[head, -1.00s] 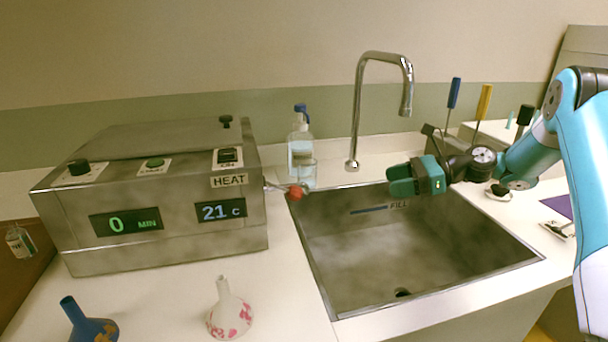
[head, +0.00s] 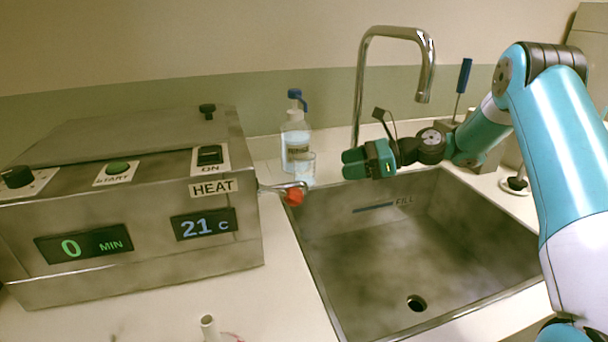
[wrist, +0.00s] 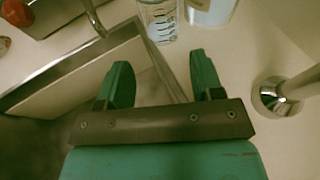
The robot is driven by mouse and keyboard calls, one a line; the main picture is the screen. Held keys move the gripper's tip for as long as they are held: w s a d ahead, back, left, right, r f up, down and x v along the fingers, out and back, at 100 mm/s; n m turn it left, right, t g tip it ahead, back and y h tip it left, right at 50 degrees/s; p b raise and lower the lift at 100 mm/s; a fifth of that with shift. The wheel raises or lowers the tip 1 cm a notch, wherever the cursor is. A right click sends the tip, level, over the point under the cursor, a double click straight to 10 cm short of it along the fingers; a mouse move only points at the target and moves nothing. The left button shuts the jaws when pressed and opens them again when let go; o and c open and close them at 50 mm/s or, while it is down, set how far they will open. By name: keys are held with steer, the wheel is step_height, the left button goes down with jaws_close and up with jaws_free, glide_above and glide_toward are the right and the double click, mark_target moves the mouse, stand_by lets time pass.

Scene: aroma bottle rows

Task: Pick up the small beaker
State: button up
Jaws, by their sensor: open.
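The small beaker (head: 304,168) is clear glass and stands upright on the counter behind the sink's back left corner, in front of the wash bottle. In the wrist view the beaker (wrist: 158,18) shows at the top, with dark graduation marks, beyond the fingertips. My gripper (head: 350,163) is teal and is to the right of the beaker, over the back edge of the sink, apart from it. In the wrist view my gripper (wrist: 160,62) has its two fingers apart with nothing between them.
A wash bottle (head: 295,138) with a blue cap stands right behind the beaker. The faucet (head: 360,95) rises close behind my gripper. The heating bath (head: 130,215) with a red-tipped drain tap (head: 293,197) is at left. The sink basin (head: 410,255) lies open below.

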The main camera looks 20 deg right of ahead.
mark_target(312, 183)
steer(key=x, duration=0.9)
steer(key=shift+w+a, duration=0.25)
steer(key=c, duration=0.7)
steer(key=shift+o, duration=0.2)
steer(key=shift+s+r, duration=0.1)
steer(key=shift+r, duration=0.05)
steer(key=shift+s+r, duration=0.15)
steer(key=r, duration=0.4)
steer(key=s+r, duration=0.1)
steer(key=r, duration=0.1)
steer(key=shift+r, duration=0.35)
steer(key=s, duration=1.8)
steer(key=shift+s+b, duration=0.4)
